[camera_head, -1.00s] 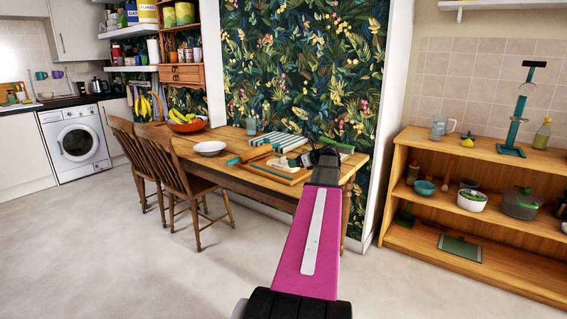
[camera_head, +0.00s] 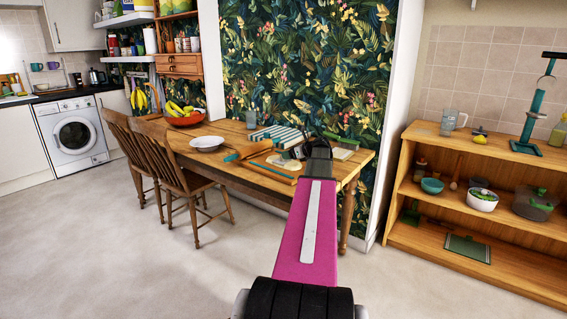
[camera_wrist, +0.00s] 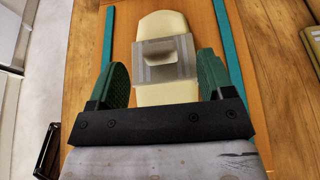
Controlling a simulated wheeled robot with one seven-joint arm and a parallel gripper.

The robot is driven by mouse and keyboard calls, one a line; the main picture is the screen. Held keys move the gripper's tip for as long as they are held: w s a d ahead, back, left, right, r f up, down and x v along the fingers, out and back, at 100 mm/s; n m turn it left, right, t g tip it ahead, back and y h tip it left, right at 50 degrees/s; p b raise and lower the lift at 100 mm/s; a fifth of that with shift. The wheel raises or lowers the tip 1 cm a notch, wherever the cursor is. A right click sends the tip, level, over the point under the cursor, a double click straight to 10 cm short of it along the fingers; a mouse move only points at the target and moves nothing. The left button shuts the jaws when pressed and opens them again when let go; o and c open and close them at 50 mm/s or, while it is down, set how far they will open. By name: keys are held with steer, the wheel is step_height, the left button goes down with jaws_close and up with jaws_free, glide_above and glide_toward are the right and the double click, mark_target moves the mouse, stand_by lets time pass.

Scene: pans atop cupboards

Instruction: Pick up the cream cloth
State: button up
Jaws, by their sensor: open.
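The cream cloth (camera_wrist: 163,26) shows in the wrist view as a long, narrow strip with a rounded far end. A grey band (camera_wrist: 166,60) lies across its middle; I cannot tell whether it wraps all around. My gripper (camera_wrist: 163,63) is open, with one green finger pad on each side of the cloth and gaps between. The black gripper body hides the cloth's near end. In the head view my gripper (camera_head: 318,147) is over the right part of the wooden table (camera_head: 225,133), and the cloth beneath cannot be made out.
Teal strips lie left (camera_wrist: 108,50) and right (camera_wrist: 231,50) of the cloth on an orange-brown surface. A striped item (camera_head: 275,136), white bowl (camera_head: 207,143) and fruit bowl (camera_head: 185,119) are on the table. Wooden chairs (camera_head: 170,165) stand in front; a wooden shelf (camera_head: 465,150) stands right.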

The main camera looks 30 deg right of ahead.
steer(key=x, duration=0.5)
steer(key=shift+f, duration=0.1)
steer(key=shift+s, duration=0.1)
steer(key=c, duration=1)
